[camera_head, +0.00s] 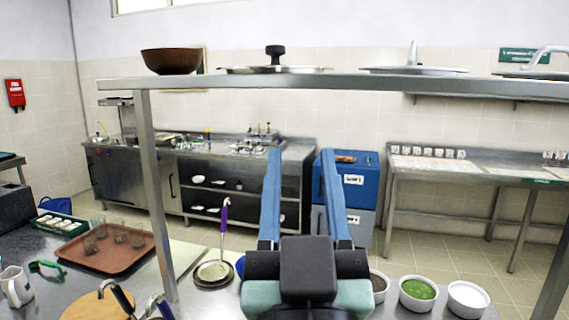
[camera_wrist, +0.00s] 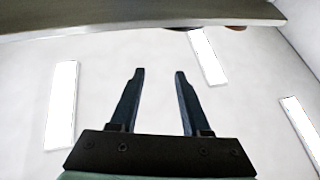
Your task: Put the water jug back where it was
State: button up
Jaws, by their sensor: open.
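A pale jug with a handle (camera_head: 17,287) stands on the steel counter at the lower left edge of the head view, partly cut off. I cannot tell if it is the water jug. My gripper (camera_head: 300,153) is raised in the middle of the head view, its two blue fingers apart and nothing between them. In the wrist view my gripper (camera_wrist: 159,73) is also open and empty, pointing toward the ceiling lights. The jug is well to the left of my gripper and does not show in the wrist view.
A steel overhead shelf (camera_head: 330,84) crosses above the counter, holding a brown bowl (camera_head: 171,61) and pot lids; its post (camera_head: 153,190) stands left. A brown tray (camera_head: 106,246), ladles (camera_head: 214,271) and bowls with green (camera_head: 419,289) and white contents (camera_head: 467,297) occupy the counter.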

jog(key=s+a+r+t, duration=0.1)
jog(key=s+r+t, duration=0.2)
jog(key=s+r, duration=0.3)
notch_tip(320, 180, up, 5)
jog(key=shift+s+a+f, duration=0.15)
jog(key=shift+a+f, duration=0.05)
jog(key=shift+a, duration=0.1)
jog(key=shift+f, duration=0.1)
